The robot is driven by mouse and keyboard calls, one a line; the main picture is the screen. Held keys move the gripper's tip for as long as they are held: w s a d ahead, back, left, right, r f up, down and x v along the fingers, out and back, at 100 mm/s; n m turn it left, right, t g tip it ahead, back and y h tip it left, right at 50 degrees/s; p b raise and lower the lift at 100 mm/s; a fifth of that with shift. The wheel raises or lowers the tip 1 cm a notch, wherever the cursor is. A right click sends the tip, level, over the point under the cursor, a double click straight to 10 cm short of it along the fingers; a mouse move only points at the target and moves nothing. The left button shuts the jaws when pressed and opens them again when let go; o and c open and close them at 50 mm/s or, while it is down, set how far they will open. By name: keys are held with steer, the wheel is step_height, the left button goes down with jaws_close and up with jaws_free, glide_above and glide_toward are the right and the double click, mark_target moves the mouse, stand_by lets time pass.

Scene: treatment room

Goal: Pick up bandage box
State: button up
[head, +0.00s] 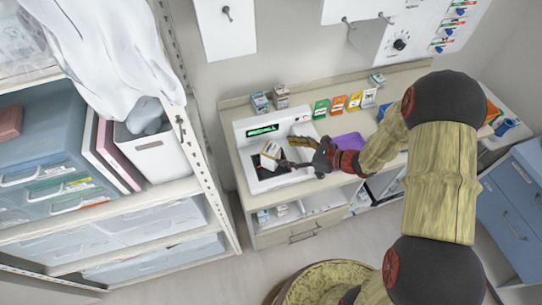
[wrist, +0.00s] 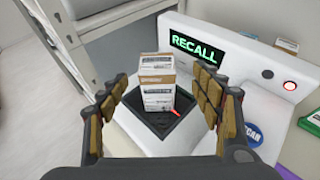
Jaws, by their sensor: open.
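The bandage box is most likely the small white and brown carton (wrist: 157,83) standing in the dark square recess of a white machine (wrist: 130,143) in the wrist view. In the head view the carton (head: 270,154) looks tilted on the machine (head: 243,140), whose green display reads RECALL. My gripper (wrist: 160,110) is open in the wrist view, with one finger to the left and one to the right of the carton. The carton appears beyond or between the fingertips, and I see no finger touching it. My gripper also shows in the head view (head: 289,152), just right of the carton.
Several small boxes (head: 280,96) and coloured packs (head: 338,104) stand along the back of the counter (head: 385,82). A purple tray (head: 348,141) lies right of the machine. A shelving unit (head: 190,120) with bins rises close on the left. The machine's upright panel (wrist: 260,80) stands near my gripper's right finger.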

mark_target(277, 151)
steer(key=x, duration=0.2)
steer(key=shift+a+f, duration=0.1)
steer(key=shift+a, duration=0.25)
steer(key=x, duration=0.5)
steer(key=shift+f, duration=0.25)
steer(key=shift+d, duration=0.1)
steer(key=c, duration=0.3)
steer(key=c, duration=1.1)
steer(key=shift+r, duration=0.1)
